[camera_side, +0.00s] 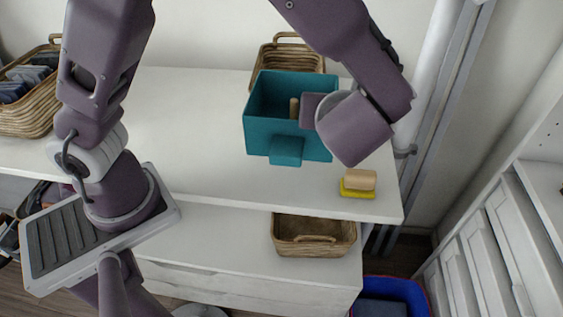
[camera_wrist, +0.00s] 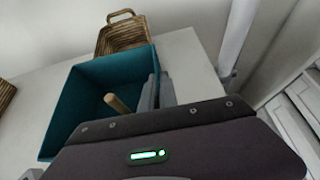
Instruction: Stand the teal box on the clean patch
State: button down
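The teal box (camera_side: 262,128) is open-topped and upright, with a small tab on its front, over the right part of the white top (camera_side: 190,150). A wooden stick (camera_side: 294,106) stands up inside it. My gripper comes in from above right. In the wrist view my gripper's grey fingers (camera_wrist: 158,92) sit close together at the right wall of the teal box (camera_wrist: 88,85), apparently one on each side of it and shut on it. I cannot tell whether the box rests on the surface or hangs just above it. No clean patch stands out on the white top.
A yellow sponge with a wooden handle (camera_side: 359,182) lies near the front right corner. A wicker basket (camera_side: 284,55) stands behind the box, another (camera_side: 32,100) at far left. A third basket (camera_side: 312,238) is on the lower shelf. A white pole (camera_side: 432,75) rises at right. The middle top is clear.

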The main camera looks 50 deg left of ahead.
jog(key=a, duration=0.1)
jog(key=s+a+f, duration=0.1)
jog(key=shift+a, duration=0.3)
notch_tip(320, 180, down, 9)
jog(key=shift+f, duration=0.1)
jog(key=c, duration=2.1)
grip_release()
jog(key=shift+f, duration=0.15)
jog(key=o, duration=0.5)
jog(key=shift+c, duration=0.2)
